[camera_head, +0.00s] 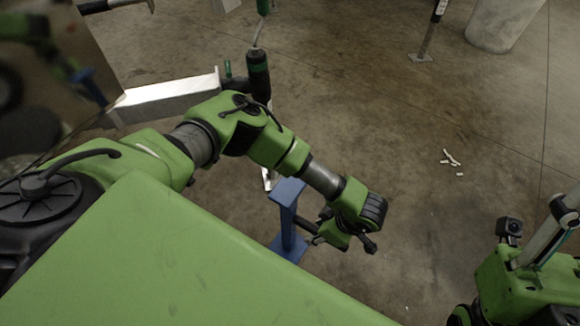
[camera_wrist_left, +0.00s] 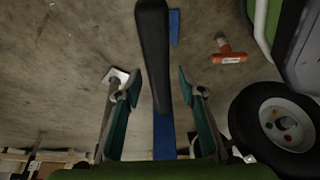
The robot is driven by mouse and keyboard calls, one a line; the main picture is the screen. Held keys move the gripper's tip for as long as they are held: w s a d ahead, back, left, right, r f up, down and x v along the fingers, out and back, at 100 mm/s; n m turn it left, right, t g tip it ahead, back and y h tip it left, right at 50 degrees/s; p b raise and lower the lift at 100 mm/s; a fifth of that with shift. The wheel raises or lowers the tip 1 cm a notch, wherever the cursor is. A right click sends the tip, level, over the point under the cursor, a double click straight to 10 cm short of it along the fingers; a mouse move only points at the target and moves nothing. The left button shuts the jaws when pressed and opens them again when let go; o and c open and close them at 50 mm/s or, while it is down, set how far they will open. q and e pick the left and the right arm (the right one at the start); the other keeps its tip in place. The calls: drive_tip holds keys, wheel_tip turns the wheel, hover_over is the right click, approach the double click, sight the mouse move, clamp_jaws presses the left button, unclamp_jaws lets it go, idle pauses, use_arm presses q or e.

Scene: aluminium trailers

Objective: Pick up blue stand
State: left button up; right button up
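The blue stand (camera_head: 288,217) stands upright on the floor in the head view, with a flat top plate, a post and a base plate. My left gripper (camera_head: 313,232) is just right of its post, partly hidden behind my wrist. In the left wrist view my left gripper (camera_wrist_left: 159,76) has its two green fingers apart. A blue strip of the stand (camera_wrist_left: 164,138) shows between the fingers, partly covered by a dark bar. I cannot tell whether the fingers touch it. My right gripper cannot be made out; only parts of my right arm show at bottom right.
A silver metal beam (camera_head: 170,95) lies behind my left arm. A dark cylinder (camera_head: 259,75) stands beyond it. Small white bits (camera_head: 450,158) lie on open floor at right.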

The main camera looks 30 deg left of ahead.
idle(0.5)
use_arm(q)
clamp_jaws()
drive_tip(key=shift+w+r, duration=0.15)
